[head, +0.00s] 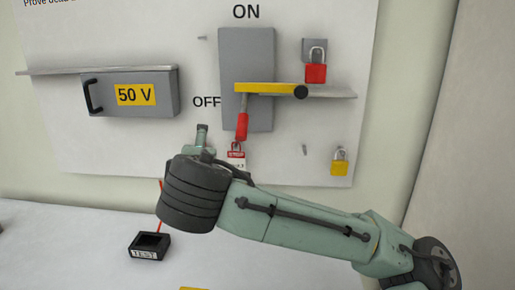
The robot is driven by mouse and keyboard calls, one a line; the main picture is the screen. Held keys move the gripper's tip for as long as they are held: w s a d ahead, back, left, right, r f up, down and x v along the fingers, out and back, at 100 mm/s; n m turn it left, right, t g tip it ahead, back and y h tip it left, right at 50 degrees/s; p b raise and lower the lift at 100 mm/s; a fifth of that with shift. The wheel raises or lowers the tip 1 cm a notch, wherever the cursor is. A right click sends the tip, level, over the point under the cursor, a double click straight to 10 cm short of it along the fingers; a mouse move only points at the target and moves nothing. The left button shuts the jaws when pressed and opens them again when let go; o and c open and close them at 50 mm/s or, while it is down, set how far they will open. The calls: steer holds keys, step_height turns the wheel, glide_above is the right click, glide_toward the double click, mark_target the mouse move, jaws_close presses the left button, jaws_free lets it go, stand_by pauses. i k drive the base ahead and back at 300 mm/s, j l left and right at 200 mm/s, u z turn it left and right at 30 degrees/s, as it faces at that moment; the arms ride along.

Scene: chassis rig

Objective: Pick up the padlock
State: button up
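A red padlock (315,73) with a metal shackle sits at the upper right of the white panel, in front of a grey bracket (307,46). A yellow padlock (339,167) hangs at the panel's lower right. I cannot tell which one the task means. My gripper (203,136) is in front of the panel, below the OFF label and left of both padlocks, apart from them. Its fingers are small and partly hidden by my wrist, so its opening is unclear. I see no object clearly held in it.
A grey switch box (258,55) has a red-handled lever (242,126) pointing down, with a red and white tag (236,156) below. A yellow bar with a black end (270,89) lies across it. A 50 V box (130,93) is left. A black TEST holder (149,246) stands below.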

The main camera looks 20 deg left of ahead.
mark_target(314, 73)
steer(key=k+l, duration=0.8)
